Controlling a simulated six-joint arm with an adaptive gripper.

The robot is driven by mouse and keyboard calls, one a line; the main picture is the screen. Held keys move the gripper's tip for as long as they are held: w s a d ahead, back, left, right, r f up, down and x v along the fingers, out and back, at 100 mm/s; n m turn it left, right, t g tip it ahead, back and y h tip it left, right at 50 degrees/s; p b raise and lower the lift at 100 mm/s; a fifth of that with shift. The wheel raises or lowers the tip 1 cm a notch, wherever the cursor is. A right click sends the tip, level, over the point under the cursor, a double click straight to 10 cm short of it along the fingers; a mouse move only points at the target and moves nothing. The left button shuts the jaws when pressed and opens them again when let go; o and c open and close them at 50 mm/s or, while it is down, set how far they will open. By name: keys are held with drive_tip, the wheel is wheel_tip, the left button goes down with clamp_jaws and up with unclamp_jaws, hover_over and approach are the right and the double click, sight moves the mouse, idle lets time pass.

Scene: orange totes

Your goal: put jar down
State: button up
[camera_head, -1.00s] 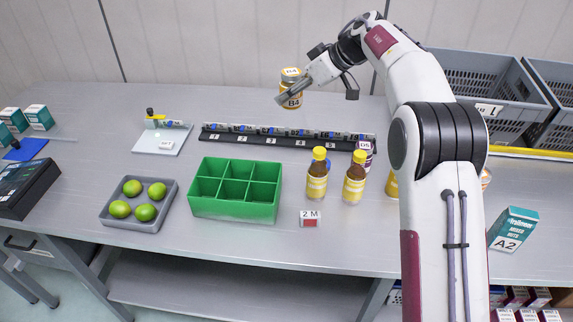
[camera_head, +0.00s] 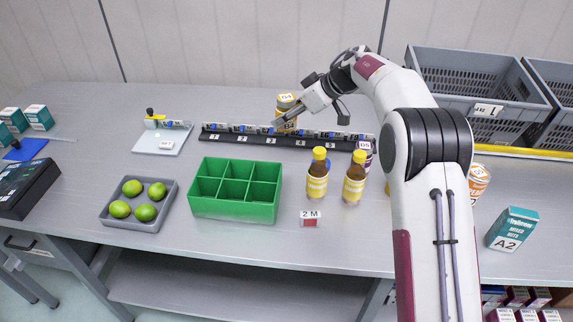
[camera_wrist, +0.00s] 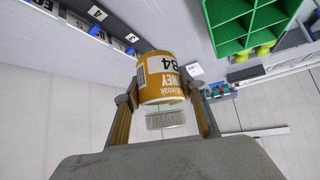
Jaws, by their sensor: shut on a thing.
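The jar (camera_head: 287,104) has a yellow-orange label marked B4 and a pale lid. In the head view it is upright at the back of the table, just behind the black numbered rack (camera_head: 225,139). My gripper (camera_head: 284,119) is shut on the jar from the front right. The rack's numbered strip (camera_wrist: 97,13) shows at the upper left there. The jar's base is hidden behind the rack and gripper, so I cannot tell whether it touches the table.
A green divided box (camera_head: 236,212), two yellow-capped bottles (camera_head: 317,182) and a purple-labelled jar (camera_head: 364,154) stand in front of or beside the rack. A grey tray of limes (camera_head: 160,222) is at the left. Grey crates (camera_head: 478,65) stand at the back right.

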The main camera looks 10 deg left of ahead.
sight(287, 126)
drive_tip(key=shift+f, duration=1.9)
drive_tip(key=shift+f, duration=2.5)
drive_tip(key=shift+f, duration=2.5)
drive_tip(key=shift+f, duration=0.1)
drive_tip(key=o, duration=1.6)
drive_tip(key=shift+f, duration=0.1)
drive_tip(key=shift+c, duration=0.2)
